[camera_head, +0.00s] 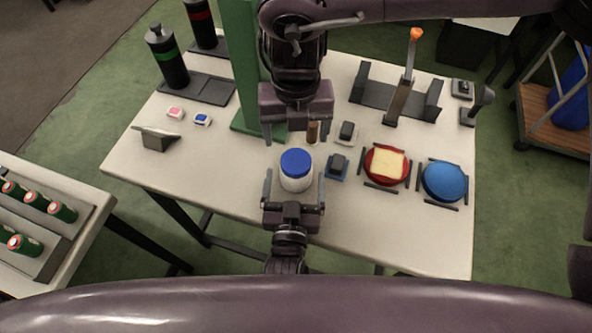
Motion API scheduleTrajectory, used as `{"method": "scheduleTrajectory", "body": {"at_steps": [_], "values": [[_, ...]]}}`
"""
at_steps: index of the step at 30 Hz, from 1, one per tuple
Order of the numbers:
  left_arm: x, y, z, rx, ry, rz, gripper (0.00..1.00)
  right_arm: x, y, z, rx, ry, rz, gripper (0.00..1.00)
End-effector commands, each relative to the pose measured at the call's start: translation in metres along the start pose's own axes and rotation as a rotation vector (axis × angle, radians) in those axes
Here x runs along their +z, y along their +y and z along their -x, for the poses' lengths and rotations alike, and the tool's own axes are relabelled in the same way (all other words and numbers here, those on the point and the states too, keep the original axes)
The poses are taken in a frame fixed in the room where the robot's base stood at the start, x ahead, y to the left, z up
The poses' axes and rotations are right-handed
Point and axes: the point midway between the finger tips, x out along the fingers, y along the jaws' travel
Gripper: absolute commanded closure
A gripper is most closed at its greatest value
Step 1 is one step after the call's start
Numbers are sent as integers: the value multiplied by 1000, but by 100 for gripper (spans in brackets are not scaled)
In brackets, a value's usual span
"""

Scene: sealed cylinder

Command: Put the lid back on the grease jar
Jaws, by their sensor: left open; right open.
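The grease jar (296,184) is a white cylinder standing upright on the table, below the middle of the picture. A blue round lid (296,162) sits on top of it and looks level; I cannot tell whether it is fully seated. My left gripper (294,184) is open, with its fingers on either side of the jar's white body. My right gripper (297,133) is open and empty above and just behind the jar, pointing down. Its arm hides part of the table behind.
A green post (240,60) stands behind the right gripper. To the right are a small blue tray (337,168), a red dish (373,177) with a yellow pad (387,163), and a blue round piece (445,181) between dark rails. A dark bottle (168,62) stands back left.

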Motion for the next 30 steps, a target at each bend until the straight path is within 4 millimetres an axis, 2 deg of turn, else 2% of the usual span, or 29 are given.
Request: {"method": "scheduleTrajectory", "body": {"at_steps": [9, 26, 30], "values": [[0, 0, -2, 1, 0, 0, 11, 0, 0, 0, 0, 0, 0, 21], [0, 0, -2, 1, 0, 0, 84, 0, 0, 0, 0, 0, 2, 21], [0, 0, -2, 1, 0, 0, 100, 0, 1, 0, 3, 0, 84, 21]]}}
